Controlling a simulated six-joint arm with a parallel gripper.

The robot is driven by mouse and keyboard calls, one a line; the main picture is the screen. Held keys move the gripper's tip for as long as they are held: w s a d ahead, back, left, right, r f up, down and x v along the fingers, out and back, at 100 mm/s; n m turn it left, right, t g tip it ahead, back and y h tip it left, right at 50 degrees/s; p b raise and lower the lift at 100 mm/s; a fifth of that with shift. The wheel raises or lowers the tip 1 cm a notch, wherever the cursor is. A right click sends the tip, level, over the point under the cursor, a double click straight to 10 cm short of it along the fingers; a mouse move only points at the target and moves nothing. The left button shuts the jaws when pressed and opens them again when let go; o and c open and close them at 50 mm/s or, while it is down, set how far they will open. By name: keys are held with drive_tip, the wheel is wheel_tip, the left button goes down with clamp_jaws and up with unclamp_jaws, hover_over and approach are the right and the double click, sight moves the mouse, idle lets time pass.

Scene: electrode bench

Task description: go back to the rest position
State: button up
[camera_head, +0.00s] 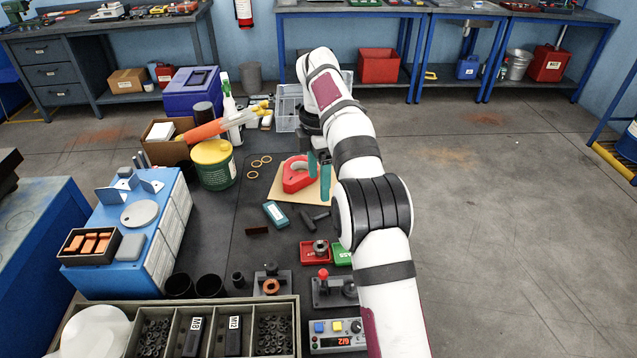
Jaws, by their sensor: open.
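My arm rises from the lower middle of the view and bends over at the far side of the bench. My gripper (319,174) points down, with its two teal fingers apart, over or beside a red ring-shaped object (296,174) on a tan board (283,190). I see nothing between the fingers. My own arm hides part of the gripper, and I cannot tell whether the fingers touch the red object or the board.
A blue box with grey parts (170,235), a yellow-green tin (214,165) and a purple crate (193,95) stand left. The floor at right is clear.

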drive_tip(key=s+d+r+m, duration=0.1)
drive_tip(key=s+r+m, duration=0.2)
drive_tip(key=s+m, duration=0.4)
drive_tip(key=s+d+r+m, duration=0.2)
drive_tip(key=s+r+m, duration=0.25)
drive_tip(key=s, duration=0.45)
drive_tip(key=s+f+m+y, duration=0.1)
drive_tip(key=s+f+m, duration=0.3)
drive_tip(key=s+m, duration=0.3)
drive_tip(key=s+f+m, duration=0.5)
drive_tip(key=s+m, duration=0.3)
drive_tip(key=s, duration=0.9)
drive_tip(key=shift+a+y, duration=0.2)
drive_tip(key=shift+y, duration=0.2)
